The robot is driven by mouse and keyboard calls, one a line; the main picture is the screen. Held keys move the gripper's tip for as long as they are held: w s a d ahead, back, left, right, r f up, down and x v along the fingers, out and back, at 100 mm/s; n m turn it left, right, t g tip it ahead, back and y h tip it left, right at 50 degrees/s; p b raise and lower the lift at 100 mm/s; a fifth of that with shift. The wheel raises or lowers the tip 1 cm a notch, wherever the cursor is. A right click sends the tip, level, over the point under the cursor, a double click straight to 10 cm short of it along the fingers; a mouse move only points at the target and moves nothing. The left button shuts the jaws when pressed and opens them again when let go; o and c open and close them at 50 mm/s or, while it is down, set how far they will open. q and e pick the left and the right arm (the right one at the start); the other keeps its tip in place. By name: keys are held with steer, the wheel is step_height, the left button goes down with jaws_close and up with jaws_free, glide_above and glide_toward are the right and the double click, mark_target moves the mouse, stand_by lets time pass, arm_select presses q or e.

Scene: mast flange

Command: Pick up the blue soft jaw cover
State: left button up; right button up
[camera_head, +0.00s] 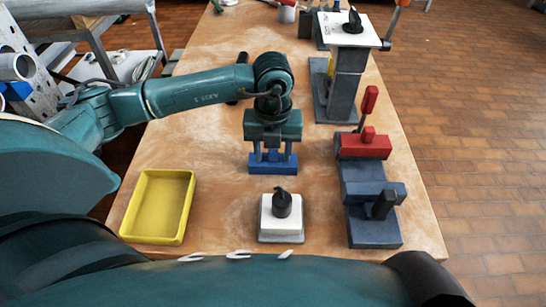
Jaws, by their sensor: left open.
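The blue soft jaw cover (273,168) is a long, low blue piece on the wooden table, lying crosswise below my left gripper. My left gripper (272,156) points down with its two fingers apart, right at the blue cover. The fingertips overlap the cover's upper part in the picture. I cannot tell whether they touch it or stand around it. The cover's ends show to both sides of the fingers. My right gripper is not in view.
A yellow tray (126,232) stands empty at left. A white block with a black knob (281,205) sits in front of the cover. A grey vise (372,230) with a red jaw piece (364,146) is at right, a stand with a white plate (348,30) behind.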

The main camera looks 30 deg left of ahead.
arm_select(q)
jaws_close()
stand_by(0.5)
